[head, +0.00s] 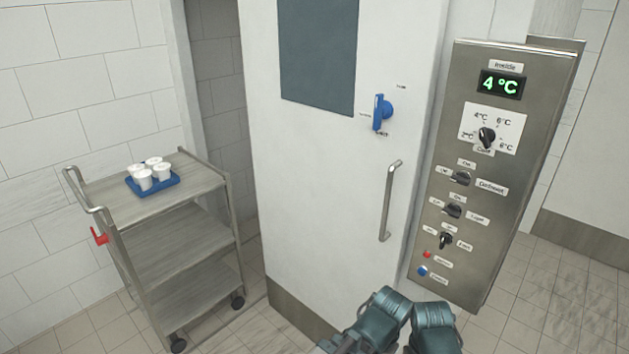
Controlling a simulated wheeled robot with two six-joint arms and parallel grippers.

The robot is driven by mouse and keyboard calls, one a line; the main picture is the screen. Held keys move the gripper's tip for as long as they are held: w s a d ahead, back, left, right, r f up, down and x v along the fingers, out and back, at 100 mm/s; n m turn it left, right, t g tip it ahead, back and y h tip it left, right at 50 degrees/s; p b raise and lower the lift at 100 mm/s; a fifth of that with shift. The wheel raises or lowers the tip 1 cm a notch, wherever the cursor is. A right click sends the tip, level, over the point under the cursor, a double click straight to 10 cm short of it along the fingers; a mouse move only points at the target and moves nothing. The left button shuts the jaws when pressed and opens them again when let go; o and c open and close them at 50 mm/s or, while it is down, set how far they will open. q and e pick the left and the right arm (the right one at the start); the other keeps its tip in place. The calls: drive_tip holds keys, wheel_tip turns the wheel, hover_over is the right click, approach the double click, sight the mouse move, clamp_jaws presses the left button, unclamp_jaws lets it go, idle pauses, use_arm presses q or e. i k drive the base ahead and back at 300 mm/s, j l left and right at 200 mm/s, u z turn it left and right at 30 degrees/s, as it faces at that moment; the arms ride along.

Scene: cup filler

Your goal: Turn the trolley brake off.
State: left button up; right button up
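The metal trolley (175,187) stands at the left with three shelves and a push handle at its left end. A red lever (99,236), which looks like its brake, sits on the frame just below the handle. I cannot read its setting. Teal parts of my own arm or arms show at the bottom edge, right of centre, well away from the trolley. No gripper fingertips show.
A blue tray (170,184) with several white cups (145,179) rests on the trolley's top shelf. A white door (330,150) with a blue latch (378,112) and a bar handle (390,200) stands right of the trolley. A steel control panel (450,225) is farther right.

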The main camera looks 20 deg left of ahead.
sight(95, 236)
drive_tip(key=j+u, duration=0.2)
drive_tip(key=u, duration=0.2)
drive_tip(key=i+j+u, duration=0.1)
drive_tip(key=u, duration=0.3)
drive_tip(key=j+u, duration=0.2)
drive_tip(key=u, duration=0.2)
drive_tip(key=i+j+u, duration=0.3)
drive_tip(key=i+j, duration=0.25)
drive_tip(key=i+j+u, duration=0.3)
drive_tip(key=i+j, duration=0.15)
drive_tip(key=i, duration=0.2)
drive_tip(key=i+j, duration=0.35)
drive_tip(key=i, duration=0.1)
